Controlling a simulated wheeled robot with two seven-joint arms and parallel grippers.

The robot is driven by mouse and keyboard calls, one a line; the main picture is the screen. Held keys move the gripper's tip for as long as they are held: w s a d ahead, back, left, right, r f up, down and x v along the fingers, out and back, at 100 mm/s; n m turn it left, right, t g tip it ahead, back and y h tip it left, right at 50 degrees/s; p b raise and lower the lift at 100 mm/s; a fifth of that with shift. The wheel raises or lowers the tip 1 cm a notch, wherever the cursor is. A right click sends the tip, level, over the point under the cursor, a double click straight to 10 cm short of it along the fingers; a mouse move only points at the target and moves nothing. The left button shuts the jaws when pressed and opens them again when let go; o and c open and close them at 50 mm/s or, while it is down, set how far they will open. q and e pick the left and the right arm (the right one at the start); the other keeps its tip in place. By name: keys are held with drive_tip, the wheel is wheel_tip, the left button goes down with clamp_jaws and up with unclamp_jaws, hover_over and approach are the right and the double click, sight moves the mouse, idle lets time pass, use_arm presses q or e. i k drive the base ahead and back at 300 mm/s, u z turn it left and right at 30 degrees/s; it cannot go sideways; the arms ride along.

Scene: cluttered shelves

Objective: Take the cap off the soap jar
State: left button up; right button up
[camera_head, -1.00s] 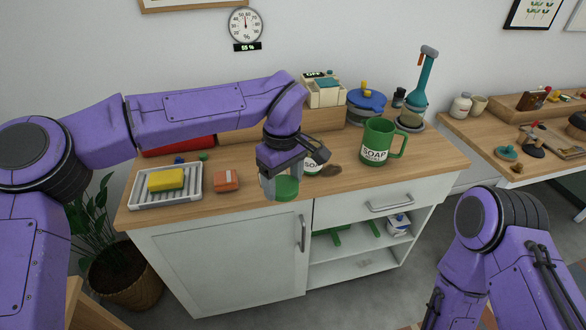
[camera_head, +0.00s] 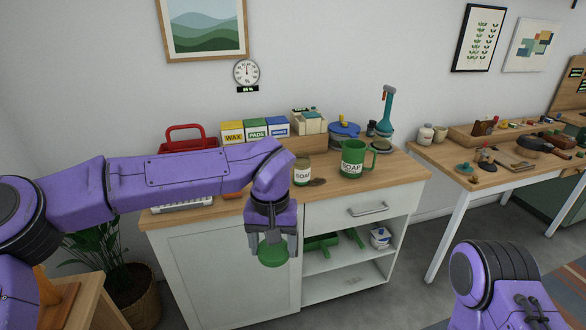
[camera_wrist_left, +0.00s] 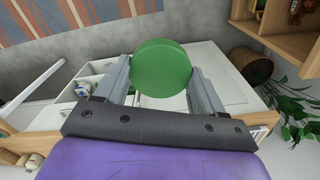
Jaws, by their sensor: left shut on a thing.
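My left gripper (camera_head: 272,244) is shut on a round green cap (camera_head: 273,254). The cap also shows between the two fingers in the left wrist view (camera_wrist_left: 161,67). In the head view the gripper points down and the cap appears in front of the cabinet, clear of the jar. The soap jar (camera_head: 302,174), small with a white SOAP label, stands upright and uncapped on the wooden counter, behind and right of the gripper. My right gripper is outside the frames; only part of my right arm shows at the lower right.
A green mug (camera_head: 355,161), also labelled SOAP, stands right of the jar, with a small brown item (camera_head: 318,182) between them. Boxes (camera_head: 255,130), a red caddy (camera_head: 186,139) and a blue-lidded pot (camera_head: 344,133) line the back. The counter's front right (camera_head: 385,180) is clear.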

sight(302, 168)
drive_tip(key=z, duration=0.4)
drive_tip(key=i, duration=1.85)
drive_tip(key=u, duration=0.5)
